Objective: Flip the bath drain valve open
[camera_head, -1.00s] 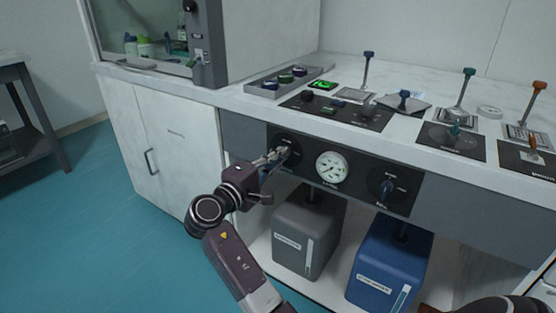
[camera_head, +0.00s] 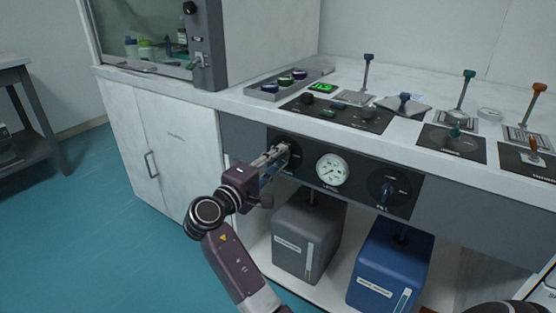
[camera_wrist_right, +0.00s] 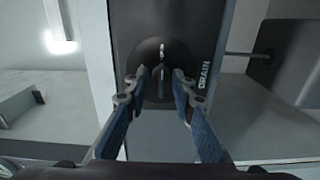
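The drain valve is a dark round knob with a narrow handle (camera_wrist_right: 162,76) on the front panel, beside the word DRAIN. In the right wrist view the handle runs along the printed word. My right gripper (camera_wrist_right: 160,76) has one fingertip on each side of the handle, with small gaps visible. In the head view my right gripper (camera_head: 282,152) reaches the left end of the black panel (camera_head: 310,170) and hides most of the drain knob. My left gripper is not in view.
A round gauge (camera_head: 332,170) and a second knob, the fill valve (camera_head: 387,190), sit to the right on the panel. A grey tank (camera_head: 305,240) and a blue tank (camera_head: 388,265) stand below. Levers and switches crowd the white counter (camera_head: 240,95) above.

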